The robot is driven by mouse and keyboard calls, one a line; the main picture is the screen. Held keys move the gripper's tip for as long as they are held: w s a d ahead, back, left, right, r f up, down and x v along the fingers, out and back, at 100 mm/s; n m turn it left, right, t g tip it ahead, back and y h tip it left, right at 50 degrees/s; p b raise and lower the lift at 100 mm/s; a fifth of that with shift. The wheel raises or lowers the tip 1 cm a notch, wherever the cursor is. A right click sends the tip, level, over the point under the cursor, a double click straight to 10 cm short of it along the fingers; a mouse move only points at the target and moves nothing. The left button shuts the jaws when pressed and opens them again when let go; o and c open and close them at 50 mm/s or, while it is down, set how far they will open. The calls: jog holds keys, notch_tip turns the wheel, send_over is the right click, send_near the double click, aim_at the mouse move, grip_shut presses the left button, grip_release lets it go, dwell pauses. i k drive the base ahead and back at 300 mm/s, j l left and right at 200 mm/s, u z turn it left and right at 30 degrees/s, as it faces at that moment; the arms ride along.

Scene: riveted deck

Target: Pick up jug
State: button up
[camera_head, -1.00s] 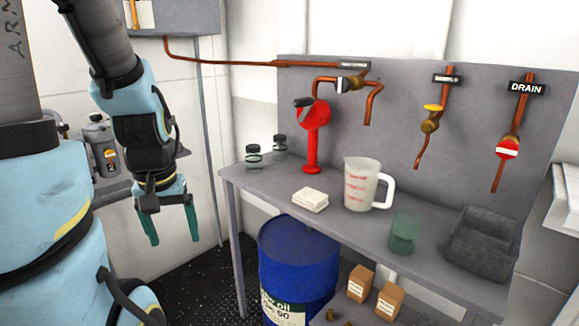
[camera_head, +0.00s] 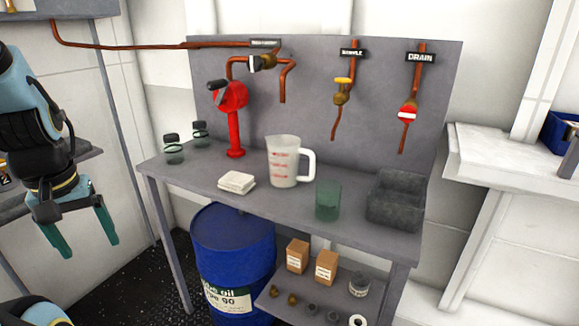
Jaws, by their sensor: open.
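The jug (camera_head: 283,163) is a translucent white measuring jug with red markings and a white handle on its right side. It stands upright on the grey workbench (camera_head: 345,213), near the middle. My gripper (camera_head: 82,245) hangs at the far left of the view, pointing down, with its two green fingers apart and nothing between them. It is well to the left of the bench and apart from the jug.
A green glass beaker (camera_head: 328,202), a dark grey bin (camera_head: 396,200), a white cloth stack (camera_head: 237,182) and a red stand (camera_head: 233,120) are on the bench around the jug. Two jars (camera_head: 173,150) stand at its left end. A blue drum (camera_head: 232,246) stands below.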

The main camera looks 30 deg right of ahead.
aim_at(283, 151)
jog(key=z, duration=1.5)
